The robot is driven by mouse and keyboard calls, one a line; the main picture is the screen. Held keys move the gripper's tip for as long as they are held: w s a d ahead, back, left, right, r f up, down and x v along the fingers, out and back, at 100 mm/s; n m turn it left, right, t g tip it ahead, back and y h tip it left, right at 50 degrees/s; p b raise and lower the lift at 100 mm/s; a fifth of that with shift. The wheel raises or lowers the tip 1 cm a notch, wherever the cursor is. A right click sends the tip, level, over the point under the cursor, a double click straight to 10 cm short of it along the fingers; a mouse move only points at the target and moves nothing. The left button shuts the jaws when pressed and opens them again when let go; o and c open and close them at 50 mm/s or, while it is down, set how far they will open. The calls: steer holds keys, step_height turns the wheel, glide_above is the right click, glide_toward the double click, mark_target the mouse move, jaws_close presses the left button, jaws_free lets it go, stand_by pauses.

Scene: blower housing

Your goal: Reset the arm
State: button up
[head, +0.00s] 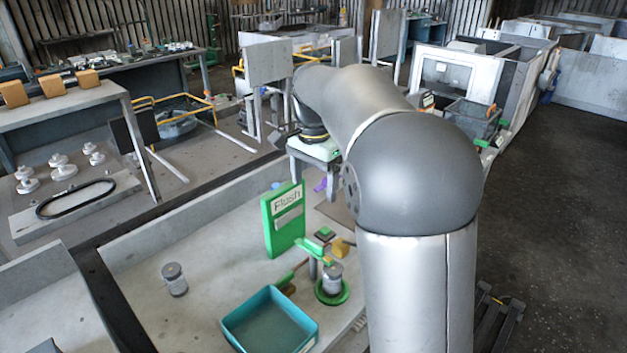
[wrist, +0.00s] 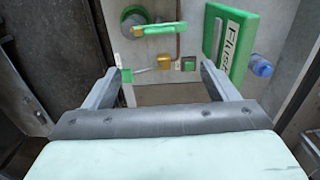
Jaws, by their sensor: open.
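My arm rises in the right middle of the head view and bends over toward the bench. My gripper (head: 313,185) hangs at its far end, above the bench and behind the green panel labelled "Flush" (head: 284,222). In the wrist view my gripper (wrist: 158,72) has its two grey fingers spread wide apart, with nothing between them. The wrist view looks past the fingers onto the bench, with the green panel (wrist: 232,42) at the upper right, beyond the right finger.
On the pale bench (head: 215,250) are a teal tray (head: 235,332), a grey jar (head: 174,280) and another jar (head: 332,277) in a green ring. A blue bottle (wrist: 261,66) is beside the panel.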

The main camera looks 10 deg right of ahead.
steer(key=s+f+n, duration=0.3)
steer(key=s+f, duration=0.1)
steer(key=s, duration=0.5)
steer(key=s+f+n, duration=0.4)
steer(key=s, duration=0.6)
steer(key=s+f+n, duration=0.4)
steer(key=s, duration=0.5)
steer(key=shift+s+a, duration=0.2)
steer(key=shift+a, duration=0.15)
steer(key=shift+f, duration=0.1)
